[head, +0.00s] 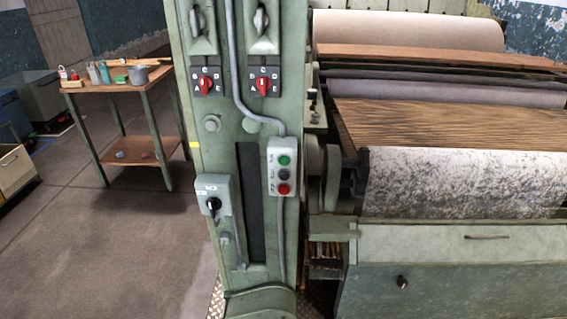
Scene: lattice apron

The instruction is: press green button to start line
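The green button (284,160) is the top one in a small pale button box (281,180) on the front of the green machine column (215,130). A dark button (283,174) sits in the middle of the box and a red button (284,189) at the bottom. A grey conduit runs down the column to the box. Neither of my grippers is in view, and nothing covers the box.
Two red rotary switches (206,85) (263,86) and a grey switch box with a black knob (213,203) are also on the column. Rollers with wood-patterned sheet (440,120) stand right. A cluttered workbench (128,84) stands left; floor (110,250) before it is clear.

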